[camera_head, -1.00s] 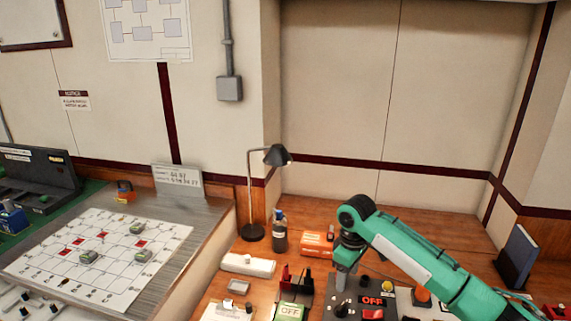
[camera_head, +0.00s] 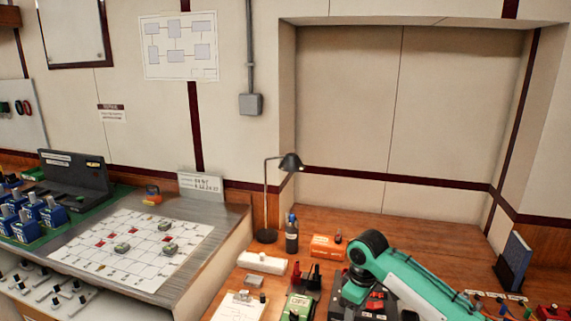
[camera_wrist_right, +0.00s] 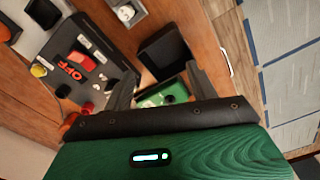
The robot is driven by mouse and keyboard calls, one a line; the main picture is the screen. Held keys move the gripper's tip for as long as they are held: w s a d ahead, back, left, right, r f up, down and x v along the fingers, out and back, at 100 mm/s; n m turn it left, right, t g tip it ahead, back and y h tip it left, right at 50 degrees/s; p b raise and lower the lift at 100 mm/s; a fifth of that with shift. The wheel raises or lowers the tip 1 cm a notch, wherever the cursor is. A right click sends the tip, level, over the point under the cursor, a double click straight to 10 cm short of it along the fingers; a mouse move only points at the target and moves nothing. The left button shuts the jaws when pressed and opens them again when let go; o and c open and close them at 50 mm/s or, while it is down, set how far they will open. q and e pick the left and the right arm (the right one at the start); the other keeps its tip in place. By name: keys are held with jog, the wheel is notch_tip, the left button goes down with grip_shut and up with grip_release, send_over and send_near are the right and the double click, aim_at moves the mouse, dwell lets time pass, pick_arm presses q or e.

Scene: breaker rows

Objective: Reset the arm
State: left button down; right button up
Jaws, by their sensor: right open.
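My right arm, green and black, comes in from the lower right in the head view. In that view its joint covers part of the dark control panel (camera_head: 350,311), and its fingertips are not clearly visible. In the right wrist view my right gripper (camera_wrist_right: 160,92) is open, with nothing held between its two dark fingers. A green box (camera_wrist_right: 163,96) lies beyond and between the fingers. My left gripper is not in view.
On the wooden bench are a desk lamp (camera_head: 290,162), a dark bottle (camera_head: 291,236), an orange box (camera_head: 327,247), a white block (camera_head: 262,262) and a clipboard (camera_head: 240,308). A gridded sheet (camera_head: 120,262) lies on the left table.

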jog(key=s+a+f+m+t+y, duration=0.1)
jog(key=s+a+f, duration=0.2)
jog(key=s+f, duration=0.45)
jog(key=s+a+f+m+t+y, duration=0.15)
jog(key=s+a+f, duration=0.25)
jog(key=s, duration=0.6)
jog(key=s+d+m+t+h, duration=0.1)
jog(key=s+d+m, duration=0.2)
jog(key=s+d, duration=0.5)
jog(key=s+d+m+h, duration=0.1)
jog(key=s+d+m, duration=0.25)
jog(key=s, duration=0.85)
notch_tip(320, 180, down, 32)
jog(key=r+n+g, duration=0.1)
jog(key=s+d+f, duration=0.2)
jog(key=s+f, duration=0.7)
jog(key=f, duration=0.1)
jog(key=s+d+f+g, duration=0.1)
jog(key=s+d+f, duration=0.1)
jog(key=s+f, duration=0.7)
jog(key=shift+s+f+h, duration=0.35)
jog(key=shift+s+f, duration=0.05)
jog(key=shift+s, duration=0.35)
jog(key=shift+g, duration=0.25)
